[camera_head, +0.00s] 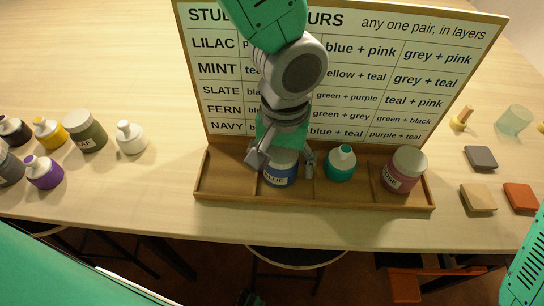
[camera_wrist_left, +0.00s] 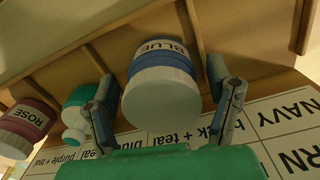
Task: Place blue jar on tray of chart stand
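The blue jar (camera_head: 280,177), with a white lid and a BLUE label, stands in the tray (camera_head: 225,183) of the chart stand (camera_head: 345,75). My left gripper (camera_head: 283,162) is above it with one finger on each side. In the left wrist view, the blue jar (camera_wrist_left: 160,62) sits between the fingers of the left gripper (camera_wrist_left: 163,85). Gaps show on both sides, so the gripper looks open and not closed on the jar. The jar looks upright, and its base seems to rest on the tray. My right gripper is out of view.
A teal bottle (camera_head: 341,164) and a pink ROSE jar (camera_head: 404,170) stand in the tray to the right. Several bottles and jars, including a white bottle (camera_head: 130,137), stand left of it. Tiles, including a grey one (camera_head: 481,157), lie on the right. The tray's left section is empty.

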